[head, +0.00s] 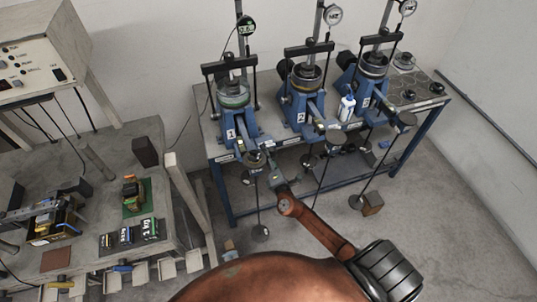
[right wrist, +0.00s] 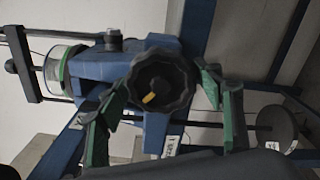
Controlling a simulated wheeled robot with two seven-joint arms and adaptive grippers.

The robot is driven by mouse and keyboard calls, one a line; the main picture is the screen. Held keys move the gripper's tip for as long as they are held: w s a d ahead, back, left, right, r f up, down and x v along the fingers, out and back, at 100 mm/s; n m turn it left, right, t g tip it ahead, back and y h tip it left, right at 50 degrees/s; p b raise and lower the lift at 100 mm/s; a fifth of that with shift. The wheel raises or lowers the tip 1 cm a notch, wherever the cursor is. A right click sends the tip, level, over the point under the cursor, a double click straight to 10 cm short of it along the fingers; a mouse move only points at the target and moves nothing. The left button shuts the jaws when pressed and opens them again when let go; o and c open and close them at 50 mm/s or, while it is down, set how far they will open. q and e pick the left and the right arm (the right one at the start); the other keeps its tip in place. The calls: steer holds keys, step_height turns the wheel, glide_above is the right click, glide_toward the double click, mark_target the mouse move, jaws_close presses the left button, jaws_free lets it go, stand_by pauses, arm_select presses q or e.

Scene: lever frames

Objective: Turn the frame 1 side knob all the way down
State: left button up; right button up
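Frame 1 (head: 234,127) is the leftmost blue lever frame on the bench in the head view. Its side knob (right wrist: 160,86) is a round black scalloped knob with a yellow mark pointing to the lower left in the right wrist view. My right gripper (right wrist: 164,94) has its green-padded fingers spread, one on each side of the knob. I cannot tell whether the pads touch it. In the head view, my right gripper (head: 275,181) is beside frame 1's front, and I cannot make out the side knob there. My left gripper is not in view.
Frame 2 (head: 299,105) and frame 3 (head: 369,84) stand to the right on the same bench (head: 289,141). A round hanging weight (right wrist: 276,128) is close right of the gripper. A cluttered table (head: 92,220) is at left. The floor at right is mostly clear.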

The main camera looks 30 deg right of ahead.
steer(key=shift+o, duration=0.2)
steer(key=shift+s+d, duration=0.25)
steer(key=shift+s+a+f, duration=0.1)
steer(key=shift+s+f, duration=0.05)
steer(key=shift+s, duration=0.2)
steer(key=v, duration=0.5)
steer(key=shift+s+a+b, duration=0.1)
steer(key=shift+b, duration=0.25)
